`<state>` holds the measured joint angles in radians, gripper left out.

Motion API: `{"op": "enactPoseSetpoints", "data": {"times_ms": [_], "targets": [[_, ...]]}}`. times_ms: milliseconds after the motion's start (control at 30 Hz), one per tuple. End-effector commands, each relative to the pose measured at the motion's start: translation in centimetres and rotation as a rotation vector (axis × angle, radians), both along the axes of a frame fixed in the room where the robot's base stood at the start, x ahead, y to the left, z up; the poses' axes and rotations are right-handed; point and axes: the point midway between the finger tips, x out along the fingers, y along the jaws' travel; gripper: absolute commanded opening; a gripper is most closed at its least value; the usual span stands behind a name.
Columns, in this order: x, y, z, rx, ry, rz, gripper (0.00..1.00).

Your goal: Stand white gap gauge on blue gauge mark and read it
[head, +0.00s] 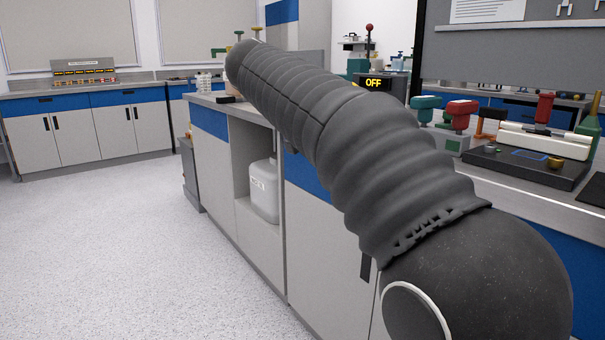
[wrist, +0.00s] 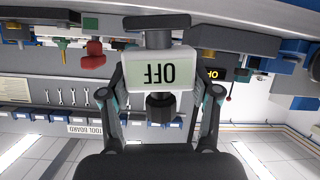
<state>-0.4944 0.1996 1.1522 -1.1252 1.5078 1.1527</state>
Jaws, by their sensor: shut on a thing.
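The white gap gauge (wrist: 183,56) is between the fingers of my gripper (wrist: 160,84) in the wrist view. That view is upside down, and the gauge's display reads OFF. The gauge has a dark wide end piece and a dark round part on its opposite side. My gripper is shut on it. In the head view my dark arm hides both gripper and gauge. The blue gauge mark (head: 530,155) is a blue outline on a dark plate (head: 508,168) on the bench at the right. I cannot make out the mark in the wrist view.
A red-handled fixture with a white bar (head: 543,141) stands behind the mark, and brass pieces (head: 555,162) lie beside it. Green and red valves (head: 460,113) stand left of the plate. A black box (head: 373,83) shows a yellow OFF. The floor (head: 130,250) at left is clear.

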Motion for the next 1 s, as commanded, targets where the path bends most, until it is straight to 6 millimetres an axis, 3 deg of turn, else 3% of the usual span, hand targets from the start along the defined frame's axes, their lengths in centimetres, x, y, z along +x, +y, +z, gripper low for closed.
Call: {"op": "enactPoseSetpoints", "data": {"times_ms": [333, 1000], "targets": [[-2.2, -2.5, -2.2, 0.021, 0.133, 0.077, 0.18], [-2.6, -3.0, -2.8, 0.022, 0.157, 0.095, 0.18]]}}
